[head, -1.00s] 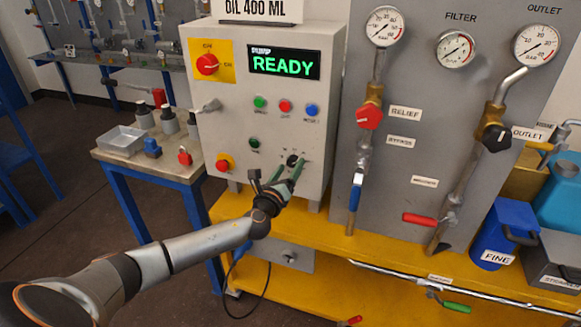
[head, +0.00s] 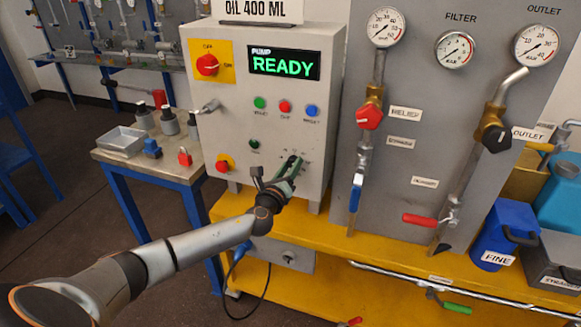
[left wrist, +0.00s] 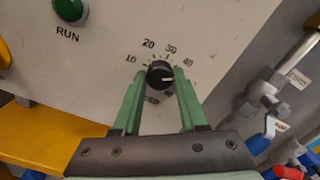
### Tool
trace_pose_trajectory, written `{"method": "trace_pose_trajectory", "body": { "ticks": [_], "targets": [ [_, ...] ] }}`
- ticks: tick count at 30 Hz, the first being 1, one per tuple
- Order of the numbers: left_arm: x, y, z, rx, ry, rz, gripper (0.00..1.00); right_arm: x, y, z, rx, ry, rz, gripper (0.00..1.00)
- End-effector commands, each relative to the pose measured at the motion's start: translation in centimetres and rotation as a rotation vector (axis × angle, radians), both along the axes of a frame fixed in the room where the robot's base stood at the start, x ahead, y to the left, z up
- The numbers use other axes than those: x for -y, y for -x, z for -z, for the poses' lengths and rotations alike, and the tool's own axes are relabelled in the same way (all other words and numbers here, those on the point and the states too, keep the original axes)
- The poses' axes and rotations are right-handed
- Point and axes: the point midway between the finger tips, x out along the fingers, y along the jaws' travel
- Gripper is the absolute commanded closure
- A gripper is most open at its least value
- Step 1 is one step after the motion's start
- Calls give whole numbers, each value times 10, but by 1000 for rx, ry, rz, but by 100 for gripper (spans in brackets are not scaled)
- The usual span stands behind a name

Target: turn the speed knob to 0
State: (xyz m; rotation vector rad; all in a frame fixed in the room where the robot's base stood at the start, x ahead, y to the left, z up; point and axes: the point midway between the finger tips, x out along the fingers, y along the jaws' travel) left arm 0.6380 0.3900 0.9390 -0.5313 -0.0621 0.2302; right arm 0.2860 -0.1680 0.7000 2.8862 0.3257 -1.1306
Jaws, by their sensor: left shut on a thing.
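The black speed knob (left wrist: 160,74) sits on the pale control cabinet in the left wrist view, under a printed scale marked 10, 20, 30 and 40. Its light pointer line lies toward the right, on the side of the 40. My left gripper (left wrist: 162,72) has its two green fingers shut on the knob, one on each side. In the head view my left gripper (head: 292,163) reaches the lower right of the cabinet front, and its fingers mostly hide the knob. The 0 mark cannot be read. My right gripper is not in view.
The cabinet (head: 225,130) carries a READY display (head: 284,63), several push buttons and a red rotary switch (head: 207,65). A green RUN button (left wrist: 70,9) is up and left of the knob. A grey panel (head: 400,190) with gauges and valves stands right of the cabinet.

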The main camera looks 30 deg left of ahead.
Motion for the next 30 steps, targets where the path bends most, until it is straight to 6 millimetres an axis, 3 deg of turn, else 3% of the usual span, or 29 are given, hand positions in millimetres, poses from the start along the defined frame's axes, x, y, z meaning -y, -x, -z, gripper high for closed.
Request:
{"method": "trace_pose_trajectory", "body": {
  "ticks": [4, 17, 30],
  "targets": [
    [0, 0, 0, -1, -1, -1, 100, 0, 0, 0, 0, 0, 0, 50],
    [0, 0, 2, 10, 46, -1, 100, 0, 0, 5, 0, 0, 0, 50],
    [0, 0, 3, 89, 368, -1, 100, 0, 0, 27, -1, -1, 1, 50]
  ]
}}
